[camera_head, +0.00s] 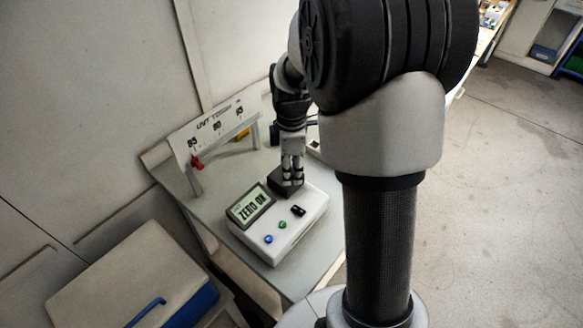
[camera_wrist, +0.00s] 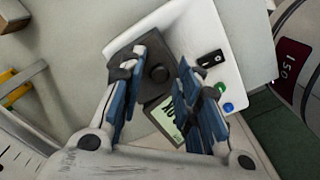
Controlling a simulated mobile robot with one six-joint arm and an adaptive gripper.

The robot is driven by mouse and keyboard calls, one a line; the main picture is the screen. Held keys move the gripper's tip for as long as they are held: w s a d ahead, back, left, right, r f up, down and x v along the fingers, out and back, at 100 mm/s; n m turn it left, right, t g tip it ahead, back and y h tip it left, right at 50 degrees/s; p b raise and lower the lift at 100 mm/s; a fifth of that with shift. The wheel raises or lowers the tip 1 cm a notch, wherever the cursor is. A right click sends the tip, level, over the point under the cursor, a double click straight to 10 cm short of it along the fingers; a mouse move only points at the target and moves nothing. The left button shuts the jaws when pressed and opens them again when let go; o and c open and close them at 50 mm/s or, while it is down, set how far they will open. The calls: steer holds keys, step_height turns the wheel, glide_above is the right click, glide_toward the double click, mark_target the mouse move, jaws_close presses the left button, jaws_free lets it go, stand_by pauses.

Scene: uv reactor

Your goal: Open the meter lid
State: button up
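The meter (camera_head: 292,231) is a white box on the bench, with a display reading "ZERO OK" (camera_head: 251,206), a blue and a green button and a small black switch. Its dark square lid (camera_head: 284,181) is at the back of the top face and looks shut. In the wrist view the lid (camera_wrist: 150,50) carries a round black knob (camera_wrist: 159,73). My gripper (camera_head: 292,182) points down over the lid. In the wrist view my gripper (camera_wrist: 160,78) is open, with its blue-padded fingers on either side of the knob. I cannot tell whether the fingers touch it.
A box with a blue handle (camera_head: 146,311) is at the lower left. The bench (camera_head: 285,275) is clear in front of the meter.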

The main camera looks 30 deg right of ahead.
jaws_close()
steer(key=shift+w+r+p, duration=0.1)
steer(key=shift+r+p, duration=0.1)
steer(key=shift+p, duration=0.25)
